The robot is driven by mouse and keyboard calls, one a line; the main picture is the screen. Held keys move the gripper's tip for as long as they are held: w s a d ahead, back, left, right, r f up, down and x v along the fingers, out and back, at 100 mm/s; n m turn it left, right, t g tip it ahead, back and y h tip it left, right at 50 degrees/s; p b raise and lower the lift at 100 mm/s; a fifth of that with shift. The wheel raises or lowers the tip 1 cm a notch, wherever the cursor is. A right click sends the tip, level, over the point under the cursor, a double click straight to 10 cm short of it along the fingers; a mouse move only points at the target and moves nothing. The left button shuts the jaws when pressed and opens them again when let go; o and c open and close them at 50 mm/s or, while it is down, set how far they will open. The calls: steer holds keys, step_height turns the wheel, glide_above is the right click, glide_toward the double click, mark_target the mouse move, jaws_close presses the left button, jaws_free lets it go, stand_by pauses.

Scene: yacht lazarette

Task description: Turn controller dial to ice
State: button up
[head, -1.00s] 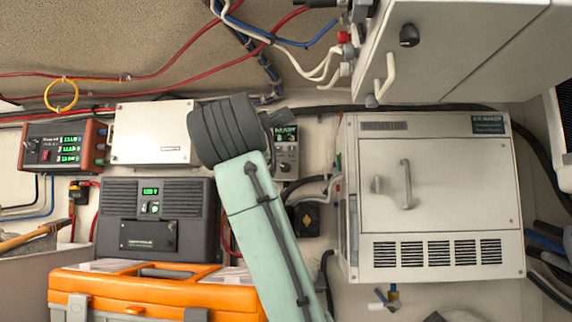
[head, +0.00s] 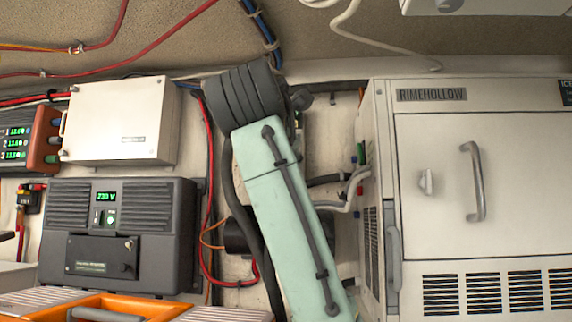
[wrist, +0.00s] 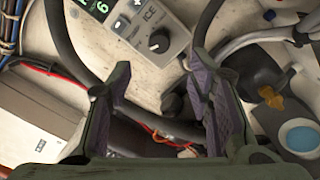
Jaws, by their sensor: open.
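The controller (wrist: 133,32) is a light grey panel in the upper part of the wrist view, tilted, with a green-digit display (wrist: 98,8), symbol buttons and an "ICE" label. Its round black dial (wrist: 159,41) sits near the lower right corner of the panel; I cannot tell its exact setting. My gripper (wrist: 159,76) is open, with its two dark fingers spread left and right. The dial shows just beyond the gap between the fingertips, and nothing is between them. In the head view my arm hides the gripper and most or all of the controller.
The ice maker cabinet (head: 440,235) stands right of my arm in the head view. A dark inverter box (head: 150,225), a white box (head: 118,120) and an orange toolbox (head: 150,306) are at left. Cables (wrist: 64,45) and hoses run close around my fingers in the wrist view.

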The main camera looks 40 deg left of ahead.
steer(key=p+x, duration=0.4)
steer(key=x, duration=0.6)
steer(key=shift+a, duration=0.1)
jaws_close()
stand_by(0.3)
